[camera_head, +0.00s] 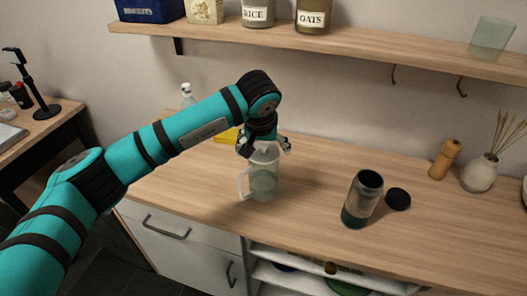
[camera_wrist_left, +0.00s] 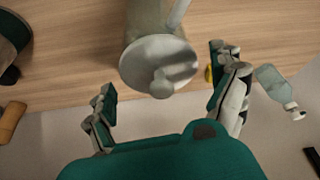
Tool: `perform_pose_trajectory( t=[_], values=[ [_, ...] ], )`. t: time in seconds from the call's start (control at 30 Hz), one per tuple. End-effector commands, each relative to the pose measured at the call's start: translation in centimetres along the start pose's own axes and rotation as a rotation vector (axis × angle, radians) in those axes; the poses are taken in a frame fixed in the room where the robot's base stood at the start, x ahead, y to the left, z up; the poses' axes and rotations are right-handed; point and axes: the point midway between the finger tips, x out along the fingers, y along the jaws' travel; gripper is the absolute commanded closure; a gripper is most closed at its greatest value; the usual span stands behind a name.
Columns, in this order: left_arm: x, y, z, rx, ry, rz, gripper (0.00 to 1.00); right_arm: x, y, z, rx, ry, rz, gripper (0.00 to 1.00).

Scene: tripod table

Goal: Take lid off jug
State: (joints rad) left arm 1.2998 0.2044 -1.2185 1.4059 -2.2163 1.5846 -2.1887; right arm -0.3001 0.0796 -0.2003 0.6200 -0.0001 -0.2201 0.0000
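The jug (camera_head: 264,181) is a translucent pale pitcher standing upright on the wooden counter, its handle toward the left. Its whitish lid (camera_head: 264,157) sits on top. In the left wrist view the lid (camera_wrist_left: 146,58) is a round disc with a knob (camera_wrist_left: 161,84), and part of the jug's body (camera_wrist_left: 148,18) shows beyond it. My left gripper (camera_head: 265,148) is right over the jug's top, pointing down. In the wrist view its fingers (camera_wrist_left: 164,76) are spread wide on either side of the knob, with nothing gripped. My right gripper is not in view.
A dark-topped jar (camera_head: 361,199) and a black round cap (camera_head: 398,199) stand right of the jug. A pepper mill (camera_head: 445,159) and vase (camera_head: 479,172) are farther right. A bottle (camera_head: 188,95) and yellow item (camera_head: 227,135) are behind. A shelf (camera_head: 350,46) hangs above.

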Motion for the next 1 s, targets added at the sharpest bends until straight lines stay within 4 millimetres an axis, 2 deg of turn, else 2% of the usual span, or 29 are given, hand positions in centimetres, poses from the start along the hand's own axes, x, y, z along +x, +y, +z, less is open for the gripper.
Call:
perform_pose_trajectory(
  t=[0.03, 0.23, 0.3, 0.67, 0.83, 0.97, 1.0],
  values=[
    [0.0, 0.0, 0.0, 0.000, 0.000, 0.000, 0.16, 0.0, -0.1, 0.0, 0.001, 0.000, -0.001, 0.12],
    [0.0, 0.0, 0.0, 0.000, 0.000, 0.000, 0.42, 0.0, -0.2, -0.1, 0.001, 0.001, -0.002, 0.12],
    [0.0, 0.0, 0.0, 0.000, 0.000, 0.000, 0.47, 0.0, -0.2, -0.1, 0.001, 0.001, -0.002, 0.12],
    [-0.3, 0.0, -0.1, 0.000, 0.001, 0.000, 0.47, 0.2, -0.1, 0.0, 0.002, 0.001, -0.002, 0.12],
    [-1.5, 0.0, -0.7, 0.000, 0.004, 0.000, 0.47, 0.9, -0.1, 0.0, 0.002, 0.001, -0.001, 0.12],
    [-3.3, 0.0, -1.5, 0.000, 0.006, -0.001, 0.47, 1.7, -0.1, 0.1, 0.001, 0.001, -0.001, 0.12],
    [-3.5, 0.6, -0.7, 0.006, 0.003, 0.002, 0.47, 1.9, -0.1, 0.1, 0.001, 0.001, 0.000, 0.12]
  ],
)
